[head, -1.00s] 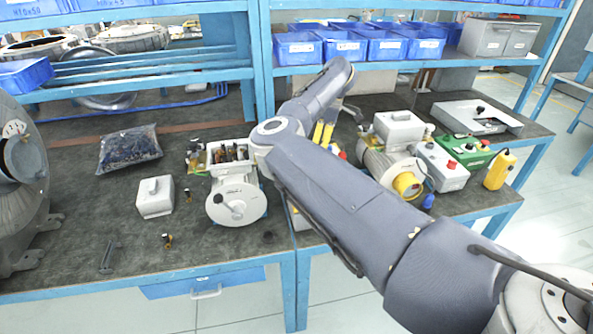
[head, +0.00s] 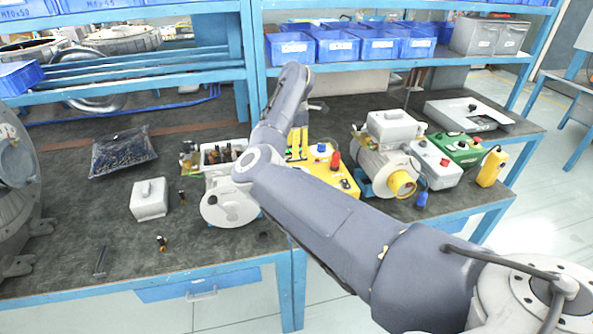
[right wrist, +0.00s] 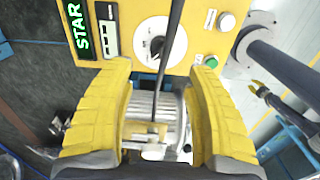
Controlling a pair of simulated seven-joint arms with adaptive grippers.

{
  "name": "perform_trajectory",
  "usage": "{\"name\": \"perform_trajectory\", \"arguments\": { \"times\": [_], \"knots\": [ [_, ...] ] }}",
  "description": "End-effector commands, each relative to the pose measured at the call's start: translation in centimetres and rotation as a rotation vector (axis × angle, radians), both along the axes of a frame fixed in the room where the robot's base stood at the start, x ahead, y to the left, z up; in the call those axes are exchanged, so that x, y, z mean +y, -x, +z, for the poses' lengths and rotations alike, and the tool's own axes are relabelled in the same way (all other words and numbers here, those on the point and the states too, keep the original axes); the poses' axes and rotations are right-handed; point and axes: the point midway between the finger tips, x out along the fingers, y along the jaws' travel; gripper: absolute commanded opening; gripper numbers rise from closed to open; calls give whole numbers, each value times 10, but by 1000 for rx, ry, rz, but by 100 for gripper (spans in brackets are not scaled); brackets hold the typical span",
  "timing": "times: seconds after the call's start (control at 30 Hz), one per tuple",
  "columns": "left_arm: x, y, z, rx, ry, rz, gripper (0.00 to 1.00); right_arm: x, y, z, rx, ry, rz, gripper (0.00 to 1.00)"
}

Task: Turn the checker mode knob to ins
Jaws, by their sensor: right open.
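The yellow checker (head: 345,186) stands mid-bench, partly hidden by my right arm in the head view. Its yellow panel fills the top of the right wrist view (right wrist: 190,50), with a green lit display (right wrist: 78,28) and the black mode knob (right wrist: 157,45) on a white dial. I cannot read the dial marks. My right gripper (head: 297,143) is at the checker's far left; in the right wrist view (right wrist: 157,75) its yellow fingers are spread and empty, with the knob ahead between them, apart. A small yellow-tipped dark shape (right wrist: 262,90) may be my left gripper; its jaws are unclear.
A grey motor with a yellow end (head: 385,165) stands right of the checker. A grey control box (head: 437,163) and a yellow pendant (head: 492,168) stand farther right. Left are an open motor housing (head: 230,208) and a grey cover (head: 150,200).

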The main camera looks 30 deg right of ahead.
Motion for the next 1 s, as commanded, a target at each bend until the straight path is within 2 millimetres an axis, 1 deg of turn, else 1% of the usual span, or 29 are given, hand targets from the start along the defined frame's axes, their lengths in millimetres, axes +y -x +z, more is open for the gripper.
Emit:
{"name": "perform_trajectory", "arguments": {
  "times": [0.03, 0.2, 0.4, 0.5, 0.7, 1.0],
  "knots": [
    [0, 0, 0, 0, 0, 0, 30, 0, 1, -11, 4, 1, 0, 55],
    [0, 0, 0, 0, 0, 0, 30, -1, 1, -41, 3, 1, -1, 55],
    [0, 0, 0, 0, 0, 0, 30, -1, 1, -70, 3, 1, -1, 55],
    [0, 0, 0, 0, 0, 0, 30, -1, 1, -81, 1, 1, -1, 55],
    [0, 0, 0, 0, 0, 0, 30, 0, 0, -94, 0, 0, 0, 55],
    [0, 0, 0, 0, 0, 0, 30, 0, 0, -98, 0, 0, 0, 55]
  ]
}}
